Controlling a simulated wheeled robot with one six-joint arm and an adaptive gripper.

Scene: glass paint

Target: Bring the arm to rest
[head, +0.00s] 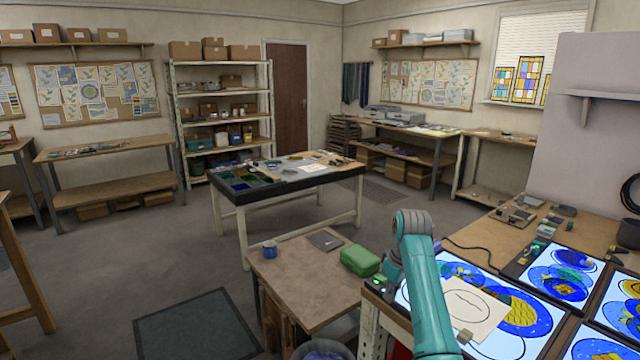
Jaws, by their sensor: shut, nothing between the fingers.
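My teal arm (428,300) rises from the bottom edge of the head view to a grey joint (412,222). A further teal stretch of the arm folds down behind it, beside the lit panel. I cannot make out my gripper or its fingers; the arm hides that end or it lies outside the view.
A lit panel (425,290) with a white sheet (470,305) and blue-yellow glass lies right of the arm. A green case (360,261) and blue mug (270,249) stand on a low table (295,285) at left. Floor (140,255) is open beyond.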

